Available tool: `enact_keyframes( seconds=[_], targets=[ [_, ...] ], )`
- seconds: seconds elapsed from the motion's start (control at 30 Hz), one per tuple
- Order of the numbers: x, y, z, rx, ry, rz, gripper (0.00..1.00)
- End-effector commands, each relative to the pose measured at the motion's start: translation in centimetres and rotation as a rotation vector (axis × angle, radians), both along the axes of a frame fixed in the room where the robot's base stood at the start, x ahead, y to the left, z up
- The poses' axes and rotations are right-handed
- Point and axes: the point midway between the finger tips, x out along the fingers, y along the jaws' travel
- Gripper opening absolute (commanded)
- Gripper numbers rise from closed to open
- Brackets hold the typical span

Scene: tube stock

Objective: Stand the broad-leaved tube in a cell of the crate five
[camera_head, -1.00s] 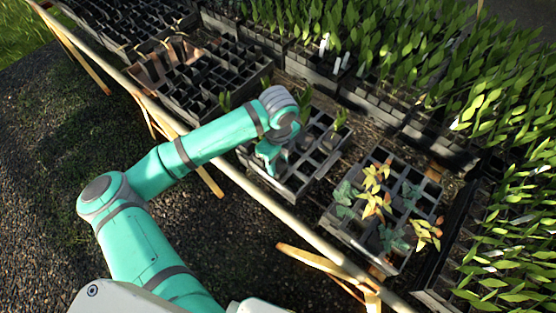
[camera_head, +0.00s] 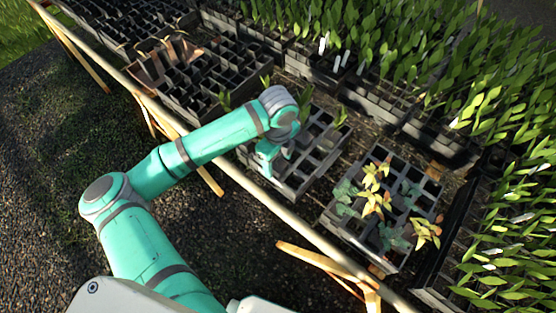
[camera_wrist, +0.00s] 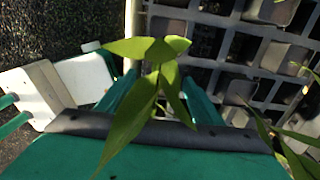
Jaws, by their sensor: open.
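A plant with broad green leaves (camera_wrist: 150,65) fills the middle of the wrist view, between the fingers of my gripper (camera_wrist: 160,98). Its leaves hide its tube, so I cannot tell how the tube stands. In the head view my gripper (camera_head: 268,162) is low over the left side of a grey crate (camera_head: 312,168). The jaws are open around the plant. Cells of this crate (camera_wrist: 228,22) show on the right in the wrist view, several looking empty. I see no number marking crate five.
A crate (camera_head: 345,232) of yellow and blue-green plants stands to the right. Dark crates (camera_head: 190,98) stand at the back left, and dense leafy stock (camera_head: 400,50) fills the back. The bench's front rail (camera_head: 240,182) runs below my forearm.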

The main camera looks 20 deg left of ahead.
Motion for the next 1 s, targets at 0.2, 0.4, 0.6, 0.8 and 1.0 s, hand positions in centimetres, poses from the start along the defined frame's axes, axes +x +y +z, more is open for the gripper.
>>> enact_keyframes(
  seconds=[0.2,0.4,0.6,0.8,1.0],
  targets=[
    [0.1,0.0,1.7,0.001,-0.003,0.0,0.6],
    [0.1,0.0,5.3,0.001,-0.004,-0.001,0.6],
    [0.1,0.0,8.7,0.0,-0.002,0.0,0.6],
    [0.1,0.0,10.5,0.001,-0.001,0.0,0.6],
    [0.1,0.0,10.8,0.0,0.0,-0.001,0.6]
  ],
)
